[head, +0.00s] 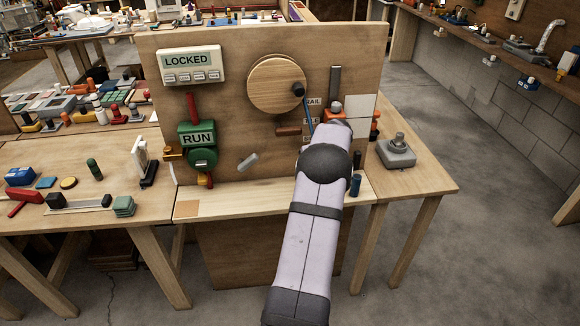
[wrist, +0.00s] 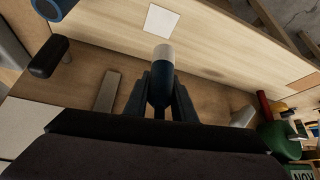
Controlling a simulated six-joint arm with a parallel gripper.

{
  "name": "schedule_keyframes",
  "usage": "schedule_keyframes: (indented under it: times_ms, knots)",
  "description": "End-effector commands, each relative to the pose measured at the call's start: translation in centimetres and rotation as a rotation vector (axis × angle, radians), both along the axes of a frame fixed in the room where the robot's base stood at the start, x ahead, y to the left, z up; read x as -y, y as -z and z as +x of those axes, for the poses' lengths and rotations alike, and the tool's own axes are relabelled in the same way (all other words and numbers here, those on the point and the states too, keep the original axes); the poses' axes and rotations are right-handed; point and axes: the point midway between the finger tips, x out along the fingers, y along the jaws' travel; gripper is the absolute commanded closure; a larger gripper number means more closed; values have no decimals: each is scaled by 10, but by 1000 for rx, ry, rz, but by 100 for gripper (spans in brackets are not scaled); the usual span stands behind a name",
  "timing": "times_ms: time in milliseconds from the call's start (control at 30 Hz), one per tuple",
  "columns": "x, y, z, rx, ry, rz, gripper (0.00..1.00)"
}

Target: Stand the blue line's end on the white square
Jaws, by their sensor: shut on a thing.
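In the wrist view my gripper (wrist: 160,88) is shut on the blue line's end (wrist: 162,72), a dark blue cylinder with a white tip. The white square (wrist: 164,19) lies on the pale wooden ledge, just beyond the tip in this view. The tip shows apart from the square, with bare wood between; its height over the ledge is hard to judge. In the head view the thin blue line (head: 309,113) runs down from near a round wooden disc and goes behind my arm. My arm hides the gripper, the held end and the white square there.
A blue cylinder (head: 356,185) stands on the ledge right of my arm; it also shows in the wrist view (wrist: 55,7). The upright board carries the wooden disc (head: 275,85), a green RUN box (head: 197,138) and a LOCKED sign (head: 190,65). The ledge's left part is mostly clear.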

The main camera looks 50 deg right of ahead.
Motion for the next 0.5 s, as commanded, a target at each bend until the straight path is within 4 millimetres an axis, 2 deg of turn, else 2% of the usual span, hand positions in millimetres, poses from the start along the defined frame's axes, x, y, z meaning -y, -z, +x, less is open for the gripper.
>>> schedule_keyframes:
  times_ms: [133,500]
  knots:
    - [8,-1,-8,0,6,-1,100]
    - [8,0,-8,0,6,-2,100]
